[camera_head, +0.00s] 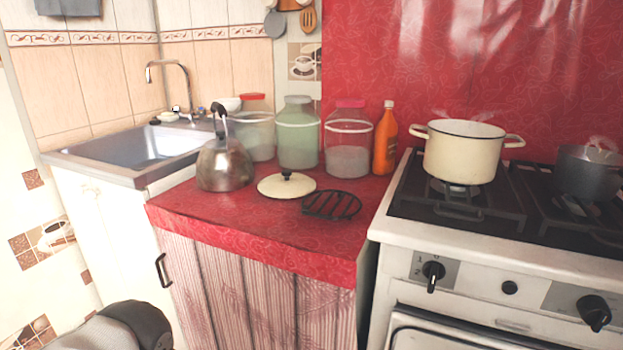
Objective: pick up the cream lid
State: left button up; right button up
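The cream lid (275,188) lies flat on the red oilcloth counter (225,218), with its small black knob facing up. It sits between the metal kettle on its left and a black trivet on its right. Nothing covers it. A dark rounded part of my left arm shows at the bottom left, well below and in front of the counter. The fingers of my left gripper are not visible. My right gripper is not in view.
A kettle (225,165), jars (298,135), an orange bottle (385,142) and a black trivet (331,205) surround the lid. A cream pot (463,155) and a dark pot (587,173) stand on the stove. The counter's front strip is clear.

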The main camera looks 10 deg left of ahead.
aim_at(287, 184)
jog(key=i+j+z, duration=0.1)
jog(key=j+z, duration=0.35)
jog(key=j, duration=0.2)
jog(key=j+z, duration=0.4)
jog(key=j, duration=0.25)
